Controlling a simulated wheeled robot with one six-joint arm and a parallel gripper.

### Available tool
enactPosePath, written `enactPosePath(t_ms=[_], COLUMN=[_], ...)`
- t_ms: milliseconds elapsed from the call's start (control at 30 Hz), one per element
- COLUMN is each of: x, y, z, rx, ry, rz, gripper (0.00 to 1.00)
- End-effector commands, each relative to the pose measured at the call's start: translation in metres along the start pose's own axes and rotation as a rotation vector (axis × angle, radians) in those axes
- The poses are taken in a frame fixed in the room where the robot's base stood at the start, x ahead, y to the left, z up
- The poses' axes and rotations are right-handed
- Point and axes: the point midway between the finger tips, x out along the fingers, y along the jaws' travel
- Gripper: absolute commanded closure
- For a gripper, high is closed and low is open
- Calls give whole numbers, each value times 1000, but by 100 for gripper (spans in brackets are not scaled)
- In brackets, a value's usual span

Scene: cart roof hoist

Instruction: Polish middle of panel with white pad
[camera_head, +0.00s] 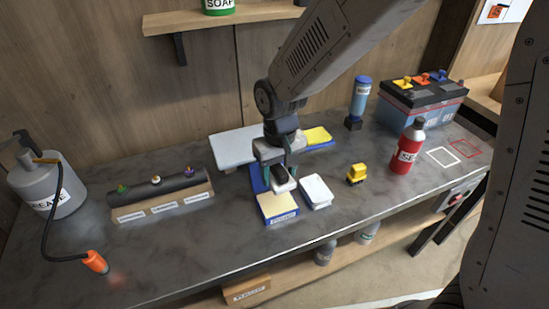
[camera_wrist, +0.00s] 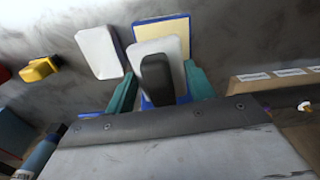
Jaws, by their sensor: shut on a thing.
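My gripper (camera_head: 282,172) points down over the middle of the bench and is shut on a white pad with a dark handle. In the wrist view the held white pad (camera_wrist: 175,47) and its dark handle (camera_wrist: 156,78) show between the teal fingers. It is just behind or above a yellow-topped tray (camera_head: 278,208) with a blue, labelled front; I cannot tell whether they touch. A second white pad (camera_head: 316,190) lies to the right of the tray. A pale panel (camera_head: 234,148) lies behind my gripper, partly hidden by my arm.
A yellow-and-blue piece (camera_head: 317,136) lies behind right. A small yellow toy-like block (camera_head: 356,174), a red bottle (camera_head: 408,150), a blue bottle (camera_head: 359,100) and a battery (camera_head: 422,103) stand right. A labelled rack (camera_head: 160,197) and a grease can (camera_head: 48,190) stand left.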

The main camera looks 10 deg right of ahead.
Motion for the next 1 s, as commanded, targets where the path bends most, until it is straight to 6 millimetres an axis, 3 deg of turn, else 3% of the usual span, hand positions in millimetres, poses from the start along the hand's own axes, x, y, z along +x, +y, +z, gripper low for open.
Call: enactPosePath(t_ms=[133, 700, 1000], x=[6, 57, 63], y=[-11, -12, -10], z=[12, 12, 12], rx=[-40, -40, -39], ry=[-1, -2, 0], rz=[0, 0, 0], gripper=[64, 64, 64])
